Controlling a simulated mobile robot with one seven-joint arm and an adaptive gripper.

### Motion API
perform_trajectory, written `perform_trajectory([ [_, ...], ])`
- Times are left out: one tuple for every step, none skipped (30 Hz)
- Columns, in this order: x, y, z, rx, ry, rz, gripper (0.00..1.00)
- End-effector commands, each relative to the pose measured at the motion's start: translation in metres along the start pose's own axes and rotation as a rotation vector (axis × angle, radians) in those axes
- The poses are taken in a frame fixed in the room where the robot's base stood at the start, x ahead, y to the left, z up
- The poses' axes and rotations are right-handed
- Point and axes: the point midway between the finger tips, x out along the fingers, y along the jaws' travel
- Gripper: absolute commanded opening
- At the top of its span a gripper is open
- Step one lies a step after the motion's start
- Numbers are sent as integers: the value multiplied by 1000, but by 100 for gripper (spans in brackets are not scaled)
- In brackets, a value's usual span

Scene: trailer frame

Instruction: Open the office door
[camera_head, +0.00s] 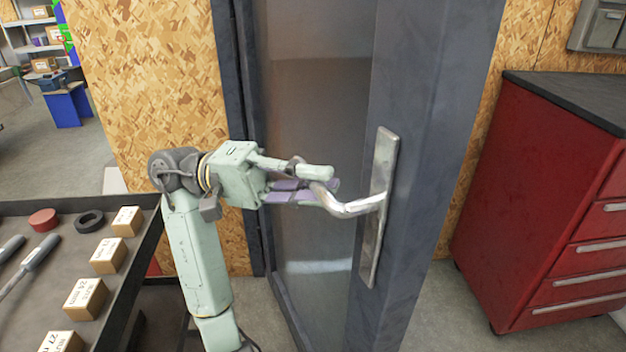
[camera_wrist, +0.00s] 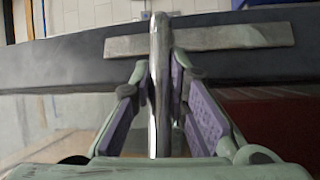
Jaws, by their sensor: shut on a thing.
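The office door (camera_head: 318,120) has a glass pane in a dark grey frame and stands in the middle of the head view. I cannot tell surely whether it is closed or slightly ajar. Its metal lever handle (camera_head: 358,208) sticks out to the left from an upright plate (camera_head: 379,210) on the door's right stile. My gripper (camera_head: 322,186) is shut on the lever's outer part, its fingers on either side. In the wrist view, the lever (camera_wrist: 160,95) runs between the two purple-padded fingers toward the plate (camera_wrist: 225,37).
A red drawer cabinet (camera_head: 545,200) stands to the right of the door. A dark bench (camera_head: 65,275) with small boxes (camera_head: 108,256) and tools is at the left front. Chipboard walls (camera_head: 150,90) flank the door. Bare floor shows at the lower right.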

Motion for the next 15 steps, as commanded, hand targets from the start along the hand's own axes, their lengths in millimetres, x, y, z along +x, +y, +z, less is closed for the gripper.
perform_trajectory([
  [-1, 2, -2, -4, 5, 8, 0],
  [-1, 2, -2, -4, 5, 8, 0],
  [-1, 2, -2, -4, 5, 8, 0],
  [-1, 2, -2, -4, 5, 8, 0],
  [-1, 2, -2, -4, 5, 8, 17],
  [-1, 2, -2, -4, 4, 7, 20],
  [-1, 2, -2, -4, 4, 7, 22],
  [-1, 2, -1, -3, 4, 6, 24],
  [0, 2, -1, -3, 3, 5, 26],
  [0, 1, -1, -3, 3, 5, 28],
  [0, 1, -1, -2, 3, 5, 30],
  [0, 1, -1, -2, 2, 4, 33],
  [0, 1, -1, -2, 2, 4, 35],
  [0, 1, -1, -2, 2, 4, 36],
  [0, 1, -1, -2, 2, 3, 36],
])
